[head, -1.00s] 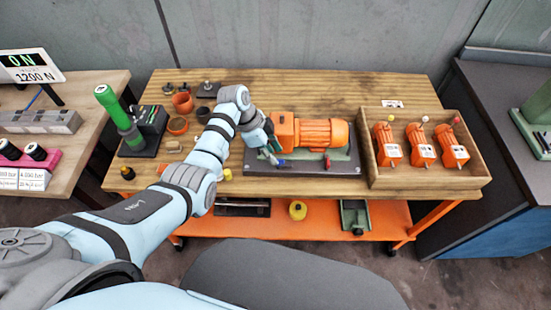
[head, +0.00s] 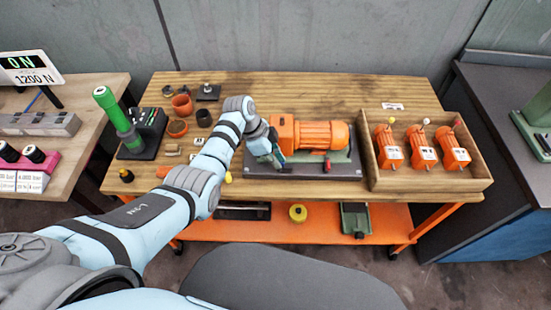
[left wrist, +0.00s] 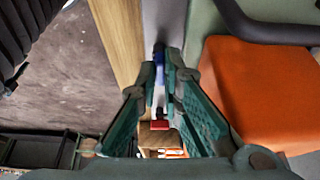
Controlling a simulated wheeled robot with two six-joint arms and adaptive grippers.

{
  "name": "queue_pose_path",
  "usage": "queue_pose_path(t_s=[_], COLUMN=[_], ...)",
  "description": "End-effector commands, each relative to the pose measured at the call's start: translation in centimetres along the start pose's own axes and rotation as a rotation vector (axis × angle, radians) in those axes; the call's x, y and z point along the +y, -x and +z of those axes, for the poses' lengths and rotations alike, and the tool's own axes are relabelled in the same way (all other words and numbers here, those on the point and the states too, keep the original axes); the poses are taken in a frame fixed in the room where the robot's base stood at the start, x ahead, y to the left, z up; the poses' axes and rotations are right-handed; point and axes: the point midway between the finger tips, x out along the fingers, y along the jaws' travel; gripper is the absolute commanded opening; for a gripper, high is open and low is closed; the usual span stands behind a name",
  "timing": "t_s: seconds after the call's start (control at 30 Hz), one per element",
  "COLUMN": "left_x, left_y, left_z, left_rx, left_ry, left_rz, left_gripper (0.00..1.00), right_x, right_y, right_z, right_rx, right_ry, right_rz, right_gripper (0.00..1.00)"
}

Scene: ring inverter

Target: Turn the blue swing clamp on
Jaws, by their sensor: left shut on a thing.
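An orange motor (head: 322,134) lies on a dark base plate (head: 345,172) on the wooden bench. My left gripper (head: 278,160) is at the plate's front left, just in front of the motor's orange end block. It is shut on the blue swing clamp, which the fingers hide in the head view. In the left wrist view the blue clamp (left wrist: 159,62) shows as a narrow strip between the fingertips (left wrist: 161,74). A red clamp (head: 327,164) stands to the right on the plate; red also shows beyond the fingers in the left wrist view (left wrist: 160,125). My right gripper is out of view.
A wooden tray (head: 430,187) with several orange units stands right of the plate. A black stand with a green-handled tool (head: 118,114), small pots (head: 181,104) and small blocks are at the left. The bench behind the motor is clear.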

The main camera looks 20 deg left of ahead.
Motion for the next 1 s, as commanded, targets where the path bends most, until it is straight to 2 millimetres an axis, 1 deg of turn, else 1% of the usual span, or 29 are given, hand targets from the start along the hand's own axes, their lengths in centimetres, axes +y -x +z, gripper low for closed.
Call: queue_pose_path(t_s=[0.17,0.37,0.6,0.7,0.83,1.0], left_x=[0.1,0.3,0.5,0.6,0.7,0.8], left_y=[0.2,0.4,0.5,0.4,0.2,0.0], left_z=[-0.1,-0.1,-0.3,-0.3,-0.3,-0.3], left_rx=[-0.001,-0.002,-0.001,-0.001,-0.001,-0.001], left_ry=[0.037,0.136,0.323,0.411,0.526,0.674], left_rz=[-0.015,-0.054,-0.131,-0.168,-0.216,-0.278], left_gripper=[0.00,0.00,0.00,0.00,0.00,0.00], right_x=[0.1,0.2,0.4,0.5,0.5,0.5], right_y=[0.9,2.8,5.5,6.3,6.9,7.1], right_z=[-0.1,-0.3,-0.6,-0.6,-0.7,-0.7], right_rx=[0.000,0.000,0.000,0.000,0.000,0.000], right_ry=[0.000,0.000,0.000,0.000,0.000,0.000], right_rz=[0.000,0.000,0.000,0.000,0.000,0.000], right_gripper=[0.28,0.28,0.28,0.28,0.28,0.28])
